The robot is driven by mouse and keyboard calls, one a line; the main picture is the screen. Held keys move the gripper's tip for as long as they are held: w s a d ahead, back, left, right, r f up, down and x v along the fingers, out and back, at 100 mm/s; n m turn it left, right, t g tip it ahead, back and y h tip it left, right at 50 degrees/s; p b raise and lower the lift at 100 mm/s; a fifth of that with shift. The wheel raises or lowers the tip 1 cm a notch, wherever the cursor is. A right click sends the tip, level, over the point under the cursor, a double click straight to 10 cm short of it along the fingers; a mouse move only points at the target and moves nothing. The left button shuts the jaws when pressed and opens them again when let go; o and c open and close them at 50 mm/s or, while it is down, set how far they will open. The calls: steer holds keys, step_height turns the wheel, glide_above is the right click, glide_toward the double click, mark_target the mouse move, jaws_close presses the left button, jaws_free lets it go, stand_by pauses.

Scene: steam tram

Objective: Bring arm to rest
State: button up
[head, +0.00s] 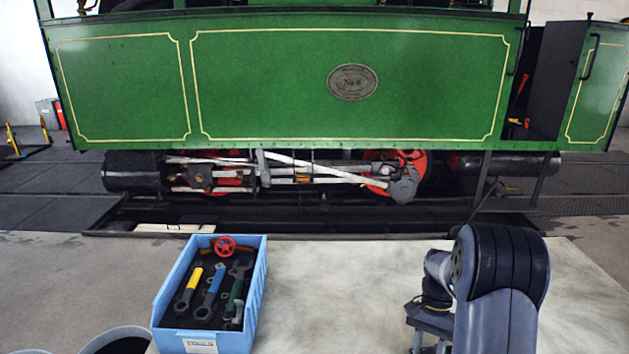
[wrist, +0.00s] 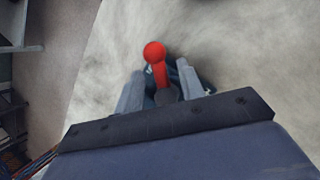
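My gripper (wrist: 159,82) shows in the wrist view with its two grey fingers spread apart, over a pale surface. A red ball-topped lever (wrist: 154,54) stands up between and beyond the fingertips. Dark parts sit around its lower end, and I see gaps beside it rather than clear finger contact. In the head view my arm (head: 500,285) is bent down at the lower right, over the right part of the pale tabletop (head: 345,290). The fingertips and the red lever are hidden or out of frame there.
A blue bin (head: 258,290) holding wrenches and a red handwheel (head: 225,246) stands on the left of the tabletop. A green steam tram (head: 270,85) stands behind. Round containers (head: 115,338) are at the lower left. The tabletop between bin and arm is clear.

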steer(key=b+v, duration=0.1)
steer(key=v, duration=0.9)
steer(key=p+x, duration=0.1)
steer(key=x, duration=0.8)
steer(key=shift+s+f, duration=0.25)
steer(key=shift+f, duration=0.2)
steer(key=shift+w+a+m+y, duration=0.1)
steer(key=shift+m+y, duration=0.15)
steer(key=shift+m, duration=0.4)
steer(key=shift+w+a+m+y, duration=0.15)
steer(key=shift+m+y, duration=0.1)
steer(key=shift+m, duration=0.4)
steer(key=shift+d, duration=0.1)
